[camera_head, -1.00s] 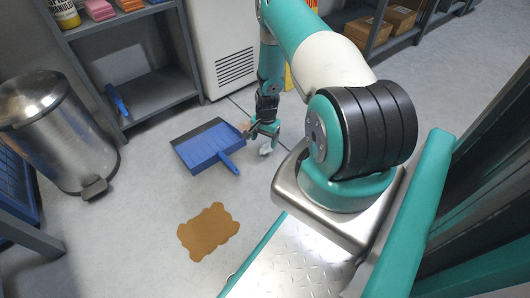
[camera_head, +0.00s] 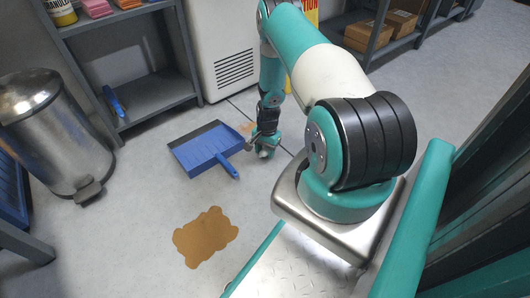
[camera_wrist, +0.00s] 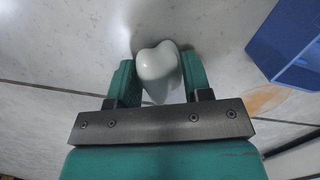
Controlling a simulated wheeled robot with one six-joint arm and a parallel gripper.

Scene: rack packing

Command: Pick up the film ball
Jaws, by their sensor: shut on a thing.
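The film ball (camera_wrist: 158,72) is a pale grey-white, lumpy wad. In the wrist view it sits between the two green fingers of my gripper (camera_wrist: 160,80), which are shut on it. In the head view my gripper (camera_head: 264,148) is low at the floor, just right of the blue dustpan, and the ball (camera_head: 264,154) shows only as a small pale spot at the fingertips. I cannot tell whether the ball still touches the floor.
A blue dustpan (camera_head: 205,149) lies close to the left of my gripper. A brown spill (camera_head: 205,237) is on the floor nearer me. A steel pedal bin (camera_head: 55,130) stands left. A grey shelf (camera_head: 150,98) and a white cabinet (camera_head: 222,50) stand behind.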

